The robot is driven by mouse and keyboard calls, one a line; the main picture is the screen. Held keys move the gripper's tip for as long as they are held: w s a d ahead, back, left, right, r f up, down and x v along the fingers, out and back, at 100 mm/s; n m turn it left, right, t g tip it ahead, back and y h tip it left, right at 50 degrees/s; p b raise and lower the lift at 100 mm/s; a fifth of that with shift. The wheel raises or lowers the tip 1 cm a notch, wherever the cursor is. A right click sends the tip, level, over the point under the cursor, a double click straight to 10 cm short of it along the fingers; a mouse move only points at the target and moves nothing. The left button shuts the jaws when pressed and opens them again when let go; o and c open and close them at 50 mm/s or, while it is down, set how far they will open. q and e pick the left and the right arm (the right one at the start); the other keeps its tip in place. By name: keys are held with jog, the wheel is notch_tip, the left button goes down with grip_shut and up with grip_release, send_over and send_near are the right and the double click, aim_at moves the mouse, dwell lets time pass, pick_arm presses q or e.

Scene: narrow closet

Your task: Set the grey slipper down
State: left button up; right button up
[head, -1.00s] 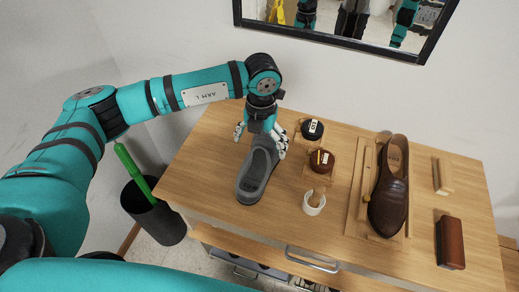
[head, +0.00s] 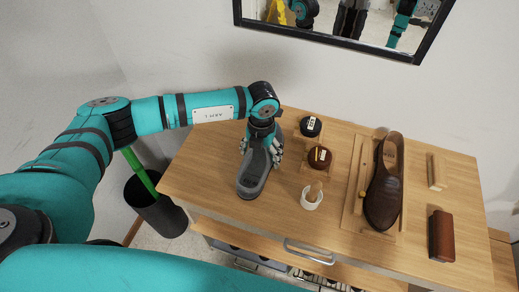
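The grey slipper (head: 253,181) is at the left part of the wooden table top (head: 205,165), its heel end towards me. My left gripper (head: 260,157) is over its middle from above, with fingers along both sides that look closed on it. The hand hides part of the slipper. The slipper's underside is hidden, so I cannot tell if it fully rests on the wood. My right gripper is not in view.
Right of the slipper are a white cup (head: 312,197), a brown round tin (head: 320,158) and a black tin (head: 310,126). A brown shoe (head: 384,190) lies on a board further right, beside a brush (head: 441,236). A black bin (head: 155,208) stands left. A mirror hangs behind.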

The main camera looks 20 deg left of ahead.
pick_arm(q)
jog(key=c, duration=0.9)
jog(key=shift+o, duration=0.2)
jog(key=shift+r, duration=0.15)
